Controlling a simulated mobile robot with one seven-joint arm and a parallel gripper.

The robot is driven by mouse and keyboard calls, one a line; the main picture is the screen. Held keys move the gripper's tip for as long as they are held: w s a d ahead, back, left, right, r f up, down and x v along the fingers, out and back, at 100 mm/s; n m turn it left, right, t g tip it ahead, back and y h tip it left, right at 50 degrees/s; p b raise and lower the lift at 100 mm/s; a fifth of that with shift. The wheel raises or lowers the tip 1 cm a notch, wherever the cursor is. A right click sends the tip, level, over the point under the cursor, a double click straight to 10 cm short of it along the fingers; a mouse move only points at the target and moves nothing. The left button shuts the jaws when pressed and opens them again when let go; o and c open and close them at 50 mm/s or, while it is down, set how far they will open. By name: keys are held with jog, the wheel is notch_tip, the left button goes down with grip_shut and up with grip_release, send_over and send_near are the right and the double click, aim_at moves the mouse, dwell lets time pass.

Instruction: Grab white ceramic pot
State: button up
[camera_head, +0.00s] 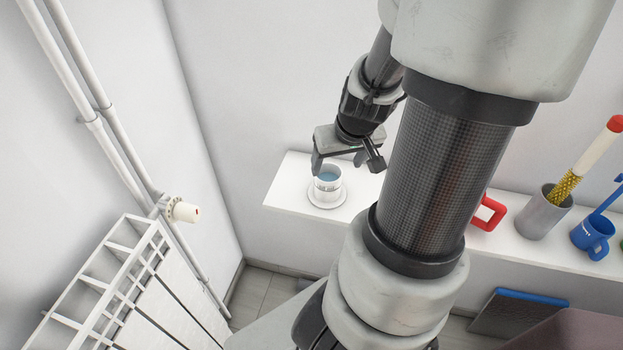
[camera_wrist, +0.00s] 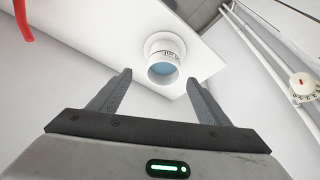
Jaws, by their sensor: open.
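The white ceramic pot (camera_head: 327,185) stands upright on a white saucer (camera_head: 327,201) near the left end of the white shelf. It has dark lettering on its side and a blue inside or content. My gripper (camera_head: 345,164) is open and empty, above and slightly behind the pot in the head view. In the wrist view the pot (camera_wrist: 163,67) appears beyond the fingertips, roughly between them, and my gripper (camera_wrist: 162,84) is not touching it there as far as I can see.
The white shelf (camera_head: 287,191) runs along the wall. A radiator (camera_head: 150,290) and pipes (camera_head: 97,125) are at left.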

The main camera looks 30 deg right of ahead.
jog(key=b, duration=0.3)
send_near(326, 178)
notch_tip(326, 178, down, 3)
jog(key=shift+s+d+f, duration=0.1)
jog(key=shift+s, duration=0.05)
jog(key=w+f+b, duration=0.2)
jog(key=f+b, duration=0.1)
jog(key=shift+w+f, duration=0.25)
jog(key=shift+f, duration=0.1)
jog(key=shift+w+d+f, duration=0.1)
jog(key=shift+w+f, duration=0.1)
jog(key=shift+f, duration=0.2)
jog(key=shift+r, duration=0.1)
jog(key=c, duration=1.4)
